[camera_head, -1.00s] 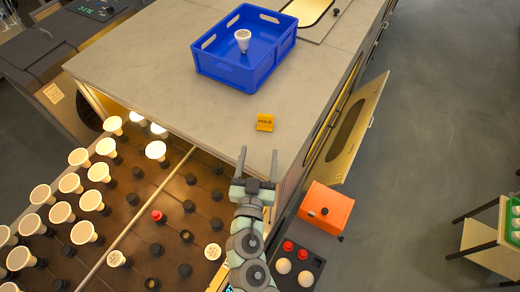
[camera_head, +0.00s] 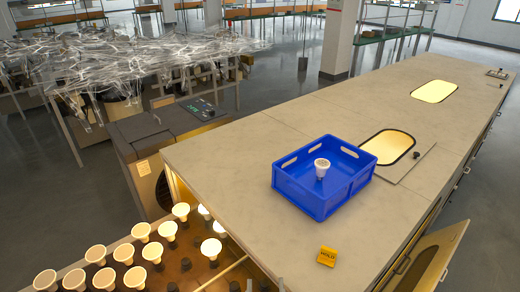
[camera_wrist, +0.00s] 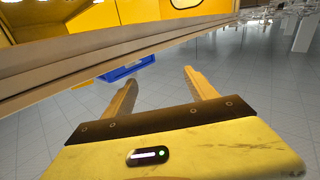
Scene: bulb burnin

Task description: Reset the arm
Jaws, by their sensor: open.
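My gripper (camera_wrist: 155,92) shows in the wrist view with its two fingers spread apart and nothing between them. In the wrist view a long beige edge crosses above the fingers, and a small part of something blue (camera_wrist: 125,70) shows beyond the left finger. No object touches the fingers.
A blue crate (camera_head: 290,190) with one white bulb (camera_head: 321,168) in it stands on the long grey bench (camera_head: 240,165). A yellow hold sign (camera_head: 326,257) lies nearer. Several lit bulbs (camera_head: 181,211) stand in the rack at lower left. A cabinet door (camera_head: 425,262) hangs open at right.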

